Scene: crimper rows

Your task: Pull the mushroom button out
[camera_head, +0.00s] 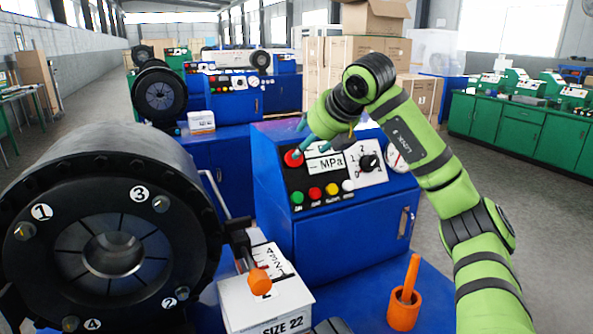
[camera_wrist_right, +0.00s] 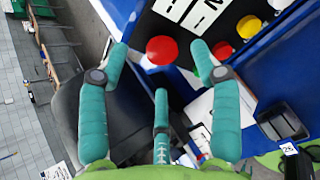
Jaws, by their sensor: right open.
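The red mushroom button (camera_head: 293,158) is at the upper left of the black panel on the blue control box. In the right wrist view the red button (camera_wrist_right: 161,50) lies between the tips of my spread teal fingers, with no finger visibly closed on it. My right gripper (camera_head: 303,141) is open right at the button; in the right wrist view the gripper (camera_wrist_right: 160,62) has one finger on each side of the button and a third below it. Whether any finger touches the button is unclear. My left gripper is not in view.
The panel also has green, red, yellow and white small buttons (camera_head: 315,193), a selector knob (camera_head: 369,162) and a gauge (camera_head: 396,160). A large black crimper head (camera_head: 110,240) stands at left. A white box (camera_head: 262,300) and an orange cup (camera_head: 404,310) stand in front.

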